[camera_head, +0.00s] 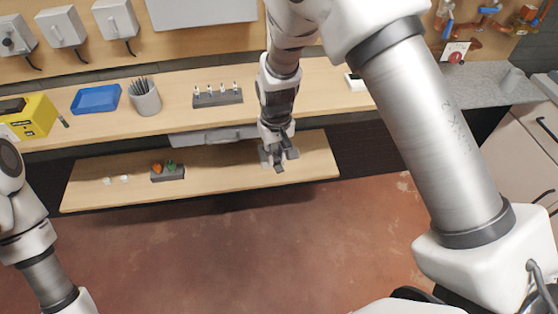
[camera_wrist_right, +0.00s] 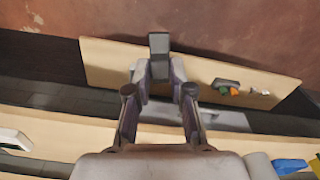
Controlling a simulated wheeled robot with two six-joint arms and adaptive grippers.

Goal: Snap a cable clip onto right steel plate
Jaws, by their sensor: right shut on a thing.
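My right gripper (camera_head: 277,160) hangs over the right part of the low wooden shelf (camera_head: 225,186). It is shut on a small grey, plate-like piece, which stands out beyond the fingertips in the right wrist view (camera_wrist_right: 159,43). I cannot tell whether this piece is a steel plate or a clip. Two small whitish pieces, (camera_head: 108,181) and (camera_head: 125,178), lie on the left part of the shelf; they are too small to identify. I cannot make out a cable clip for certain. My left arm shows at the left edge, but its gripper does not.
A grey block with orange and green items (camera_head: 168,173) sits mid-shelf. The bench above holds a blue tray (camera_head: 96,99), a pencil cup (camera_head: 145,97), a yellow box (camera_head: 30,118) and a rack of small white-topped items (camera_head: 217,97). The red floor in front is clear.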

